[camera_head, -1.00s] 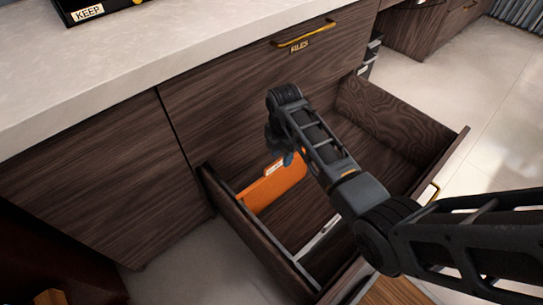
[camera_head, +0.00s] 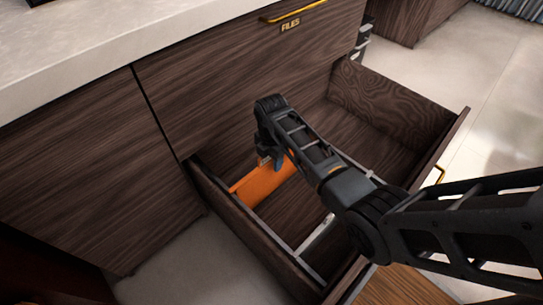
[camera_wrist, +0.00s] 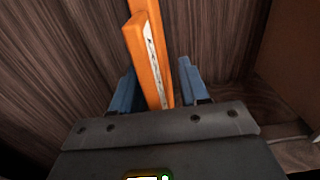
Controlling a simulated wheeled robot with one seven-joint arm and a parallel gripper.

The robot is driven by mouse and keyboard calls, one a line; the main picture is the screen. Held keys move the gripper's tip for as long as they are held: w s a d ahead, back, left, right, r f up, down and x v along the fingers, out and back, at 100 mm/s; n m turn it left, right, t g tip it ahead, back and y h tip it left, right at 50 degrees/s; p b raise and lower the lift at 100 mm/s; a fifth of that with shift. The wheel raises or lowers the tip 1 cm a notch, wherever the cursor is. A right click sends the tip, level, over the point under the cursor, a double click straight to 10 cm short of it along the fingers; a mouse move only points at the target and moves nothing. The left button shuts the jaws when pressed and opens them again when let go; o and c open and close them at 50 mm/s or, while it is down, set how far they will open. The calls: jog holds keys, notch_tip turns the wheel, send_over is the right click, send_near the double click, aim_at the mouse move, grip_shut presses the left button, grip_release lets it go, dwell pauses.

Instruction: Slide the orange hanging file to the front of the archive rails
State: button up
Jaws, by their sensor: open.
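The orange hanging file (camera_head: 264,184) hangs across the left part of the open drawer, near its back end. My gripper (camera_head: 268,162) is over the top edge of the file in the head view, and my wrist hides part of that edge. In the wrist view, the orange file (camera_wrist: 147,60) with its pale label strip runs down between the two blue fingers of my open gripper (camera_wrist: 156,90). Gaps show between the file and the fingers. A light metal rail (camera_head: 318,234) crosses the drawer in front of the file.
The open drawer (camera_head: 247,226) has dark wooden walls around the file and my gripper. Its right part looks empty. The closed cabinet front (camera_head: 225,95) with a brass handle (camera_head: 293,11) rises behind it, under a pale countertop (camera_head: 120,35).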

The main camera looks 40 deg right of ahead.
jog(key=shift+f, duration=0.1)
jog(key=shift+c, duration=0.2)
grip_shut()
jog(key=shift+s, duration=0.15)
dwell(0.3)
jog(key=s+p, duration=1.4)
jog(key=s, duration=0.6)
jog(key=shift+s, duration=0.2)
dwell(2.4)
